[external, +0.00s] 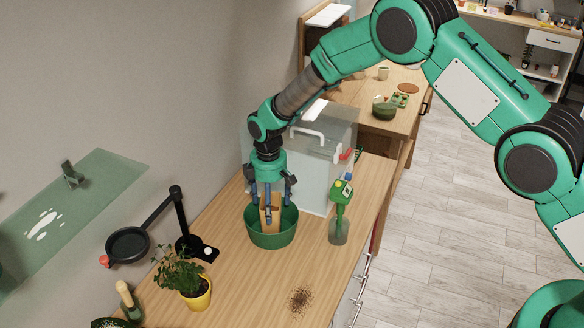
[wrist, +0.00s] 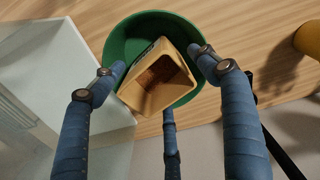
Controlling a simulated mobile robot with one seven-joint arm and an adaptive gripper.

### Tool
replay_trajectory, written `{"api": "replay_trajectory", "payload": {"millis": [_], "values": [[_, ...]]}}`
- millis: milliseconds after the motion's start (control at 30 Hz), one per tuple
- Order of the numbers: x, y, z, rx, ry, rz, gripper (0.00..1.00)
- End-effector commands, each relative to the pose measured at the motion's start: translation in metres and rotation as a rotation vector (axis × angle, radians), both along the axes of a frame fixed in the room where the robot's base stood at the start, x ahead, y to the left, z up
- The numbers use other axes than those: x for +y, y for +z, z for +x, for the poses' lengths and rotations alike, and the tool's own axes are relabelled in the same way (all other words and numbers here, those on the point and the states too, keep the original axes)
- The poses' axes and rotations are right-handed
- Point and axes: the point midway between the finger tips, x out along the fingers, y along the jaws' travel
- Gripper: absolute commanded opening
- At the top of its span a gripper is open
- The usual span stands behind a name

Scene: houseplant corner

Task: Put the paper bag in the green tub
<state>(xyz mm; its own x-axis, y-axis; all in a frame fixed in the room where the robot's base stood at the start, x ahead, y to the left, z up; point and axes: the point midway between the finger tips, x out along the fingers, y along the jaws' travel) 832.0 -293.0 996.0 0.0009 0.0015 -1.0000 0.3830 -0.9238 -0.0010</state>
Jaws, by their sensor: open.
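The green tub (external: 271,239) stands on the wooden counter in the external view. The brown paper bag (external: 270,213) is inside the tub, with its upper part above the rim. In the wrist view the bag (wrist: 157,78) is tilted, its open mouth faces the camera, and the tub's rim (wrist: 117,45) curves around it. My gripper (external: 269,205) reaches down into the tub from above. Its blue fingers (wrist: 163,85) are spread around the bag, open; whether any finger touches the bag I cannot tell. The bag's bottom is hidden.
A clear case (external: 318,175) stands close behind the tub. A green-topped spray bottle (external: 340,213) is to the right. A black stand with a round pan (external: 128,244) and a yellow potted plant (external: 195,293) are at the left front. Spilled soil (external: 300,299) lies on the counter.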

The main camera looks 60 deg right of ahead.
Motion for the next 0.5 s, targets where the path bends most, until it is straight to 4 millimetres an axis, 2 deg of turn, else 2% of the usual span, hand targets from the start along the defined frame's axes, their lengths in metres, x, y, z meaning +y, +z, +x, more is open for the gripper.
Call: {"api": "replay_trajectory", "payload": {"millis": [267, 500], "values": [[0.0, 0.003, 0.0, 0.0, 0.0, 0.0, 0.74], [0.0, 0.021, 0.001, -0.001, 0.0, -0.001, 0.74]]}}
